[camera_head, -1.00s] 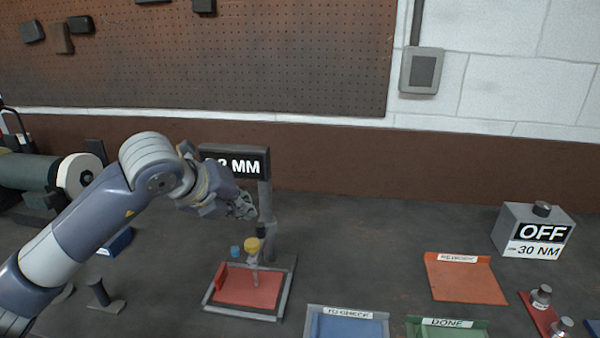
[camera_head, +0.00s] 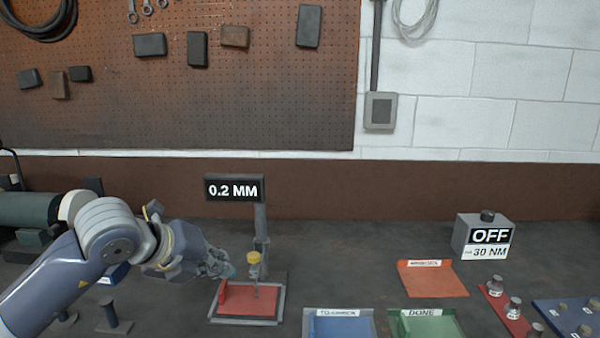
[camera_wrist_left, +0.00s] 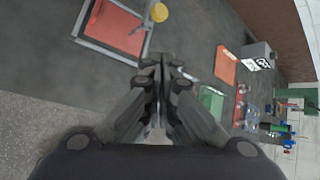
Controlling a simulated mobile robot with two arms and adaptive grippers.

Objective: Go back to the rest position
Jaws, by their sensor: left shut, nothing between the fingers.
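My left gripper (camera_head: 222,268) is shut and empty. In the head view it is just left of the yellow-topped part (camera_head: 254,262) of the gauge stand, above the bench; I cannot tell whether they touch. In the left wrist view my left gripper (camera_wrist_left: 162,62) points away with its fingers together, and the yellow top (camera_wrist_left: 159,12) shows above it, apart from the fingers. The stand has a red plate (camera_head: 243,302) in a grey frame and a display (camera_head: 234,188) reading 0.2 MM. My right gripper is not in view.
A blue TO CHECK tray (camera_head: 338,326), a green DONE tray (camera_head: 428,328) and an orange tray (camera_head: 432,279) lie to the right. Behind them stands a grey box (camera_head: 484,237) reading OFF and 30 NM. A red strip (camera_head: 508,309) holds several metal pieces.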

